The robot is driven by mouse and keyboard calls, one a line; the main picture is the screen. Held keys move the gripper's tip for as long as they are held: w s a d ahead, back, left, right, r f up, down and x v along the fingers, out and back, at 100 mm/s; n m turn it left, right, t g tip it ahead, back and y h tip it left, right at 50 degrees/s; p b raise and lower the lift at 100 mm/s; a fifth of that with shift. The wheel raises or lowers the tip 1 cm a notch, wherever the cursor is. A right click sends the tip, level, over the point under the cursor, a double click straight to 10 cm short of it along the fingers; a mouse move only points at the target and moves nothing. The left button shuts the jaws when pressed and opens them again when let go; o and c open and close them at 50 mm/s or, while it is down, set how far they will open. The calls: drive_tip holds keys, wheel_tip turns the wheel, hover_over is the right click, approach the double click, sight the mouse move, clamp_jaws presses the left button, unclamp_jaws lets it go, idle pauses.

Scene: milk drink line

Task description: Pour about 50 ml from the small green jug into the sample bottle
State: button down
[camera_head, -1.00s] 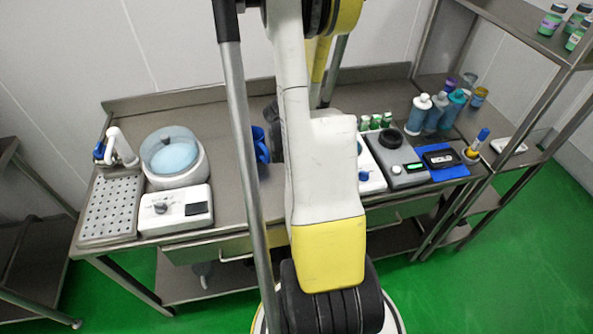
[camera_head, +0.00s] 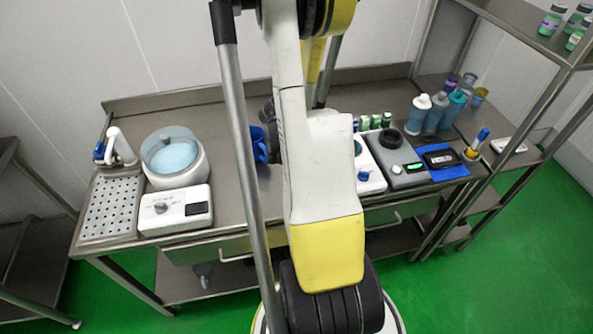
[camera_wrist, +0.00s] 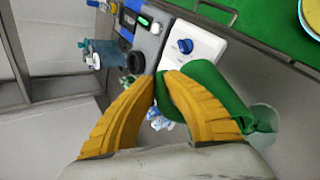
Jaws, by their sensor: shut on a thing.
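In the wrist view the yellow fingers of my gripper (camera_wrist: 158,95) are closed on the small green jug (camera_wrist: 208,88). The jug lies to the right of the fingers in that picture, tilted in the frame and partly covered by the right finger. A pale, see-through round thing (camera_wrist: 264,120) shows beside its lower end; I cannot tell whether it is the sample bottle. In the head view my arm hides the jug and most of my gripper. Several small green-capped bottles (camera_head: 375,122) stand at the back of the table, right of my arm.
A white stirrer or heater with a clear bowl (camera_head: 174,157) and a perforated tray (camera_head: 110,208) are at the left. A blue vessel (camera_head: 259,145) is beside my arm. A grey scale (camera_head: 392,158), blue mat (camera_head: 456,172) and pump bottles (camera_head: 418,114) are at the right.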

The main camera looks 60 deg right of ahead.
idle(0.3)
drive_tip(key=s+f+t, duration=0.1)
drive_tip(key=s+d+f+t+y+b, duration=0.1)
drive_tip(key=f, duration=0.1)
drive_tip(key=shift+m, duration=0.3)
drive_tip(key=shift+s+d+t+y, duration=0.1)
drive_tip(key=shift+d+t+y, duration=0.05)
drive_tip(key=shift+t+y, duration=0.25)
drive_tip(key=shift+f+t, duration=0.1)
drive_tip(key=shift+t, duration=0.2)
drive_tip(key=shift+s+d+f+t+y, duration=0.3)
drive_tip(key=shift+f+t, duration=0.2)
idle(0.8)
